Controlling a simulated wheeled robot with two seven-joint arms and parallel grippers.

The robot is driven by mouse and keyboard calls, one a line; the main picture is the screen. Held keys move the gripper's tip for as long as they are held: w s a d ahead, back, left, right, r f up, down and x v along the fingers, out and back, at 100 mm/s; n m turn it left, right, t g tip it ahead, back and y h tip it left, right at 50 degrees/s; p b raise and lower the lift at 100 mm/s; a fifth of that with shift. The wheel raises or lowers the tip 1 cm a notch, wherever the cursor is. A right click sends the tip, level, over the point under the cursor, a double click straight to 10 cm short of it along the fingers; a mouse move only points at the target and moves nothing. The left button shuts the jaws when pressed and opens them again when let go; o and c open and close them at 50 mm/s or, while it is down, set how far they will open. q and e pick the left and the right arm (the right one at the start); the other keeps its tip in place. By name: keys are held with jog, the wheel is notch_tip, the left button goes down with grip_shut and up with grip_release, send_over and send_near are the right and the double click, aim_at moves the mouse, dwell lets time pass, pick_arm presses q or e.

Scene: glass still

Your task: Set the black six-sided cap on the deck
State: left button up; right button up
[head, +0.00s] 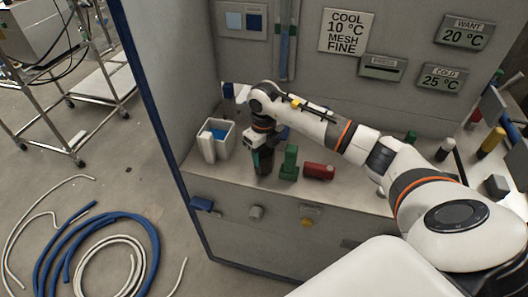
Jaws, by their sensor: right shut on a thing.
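My right arm reaches in from the right over the grey deck (345,189). My right gripper (261,151) points down near the deck's left part and is shut on a dark thing, which looks like the black cap (264,166). Its upper part is hidden by the gripper, and I cannot count its sides. It is upright, at or just above the deck; I cannot tell if it touches. My left gripper is not in view.
A green piece (289,164) stands just right of the gripper, with a red cylinder (319,171) lying beyond it. A white bin (216,140) with blue inside stands to the left. A grey panel with signs rises behind. Deck front right of the red cylinder is clear.

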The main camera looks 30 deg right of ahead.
jog(key=shift+f+b, duration=0.4)
jog(key=shift+f, duration=0.1)
dwell(0.3)
jog(key=o, duration=1.2)
jog(key=shift+o, duration=0.2)
notch_tip(320, 180, up, 11)
jog(key=shift+f+b, duration=0.1)
jog(key=shift+b, duration=1)
jog(key=shift+r, duration=0.65)
